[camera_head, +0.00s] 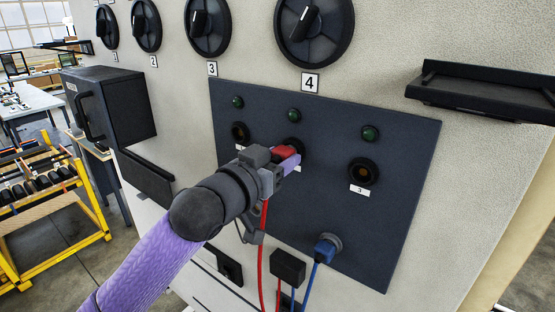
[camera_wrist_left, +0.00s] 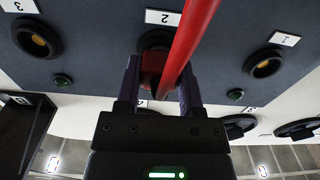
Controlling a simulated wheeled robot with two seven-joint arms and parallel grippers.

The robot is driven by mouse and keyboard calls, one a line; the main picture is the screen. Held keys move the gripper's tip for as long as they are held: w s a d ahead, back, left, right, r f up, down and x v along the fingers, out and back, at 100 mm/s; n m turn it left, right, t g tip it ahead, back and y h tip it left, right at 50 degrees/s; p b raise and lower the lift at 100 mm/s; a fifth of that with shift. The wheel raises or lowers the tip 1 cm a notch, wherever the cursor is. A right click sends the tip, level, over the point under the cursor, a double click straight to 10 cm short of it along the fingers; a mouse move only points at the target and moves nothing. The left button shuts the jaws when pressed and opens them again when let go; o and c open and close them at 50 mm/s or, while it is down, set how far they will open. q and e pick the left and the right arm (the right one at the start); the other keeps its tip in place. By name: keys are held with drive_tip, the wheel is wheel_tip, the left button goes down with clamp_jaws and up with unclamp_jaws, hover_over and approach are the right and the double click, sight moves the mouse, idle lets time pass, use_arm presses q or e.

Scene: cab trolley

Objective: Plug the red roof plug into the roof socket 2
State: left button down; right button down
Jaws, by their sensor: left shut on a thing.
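My left gripper (camera_head: 287,161) is shut on the red roof plug (camera_head: 284,153) at the middle socket of the dark panel (camera_head: 400,215). In the left wrist view the red plug (camera_wrist_left: 152,64) sits between my purple fingers (camera_wrist_left: 155,88), right in front of roof socket 2 (camera_wrist_left: 155,40), whose label 2 appears upside down. The plug and gripper cover most of that socket in both views. I cannot tell whether the plug is seated in it. Its red cable (camera_head: 262,255) hangs down. My right gripper is not in view.
Open sockets stand left (camera_head: 239,132) and right (camera_head: 363,171) of the middle one, with green lamps above. A blue plug (camera_head: 327,247) sits low on the panel. A black shelf (camera_head: 485,90) juts out at right, a black box (camera_head: 110,107) at left.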

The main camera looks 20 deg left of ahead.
use_arm(q)
drive_tip(key=shift+w, duration=0.15)
drive_tip(key=shift+c, duration=0.7)
unclamp_jaws()
drive_tip(key=b+v, duration=0.4)
drive_tip(key=v, duration=0.6)
drive_tip(key=shift+o, duration=0.7)
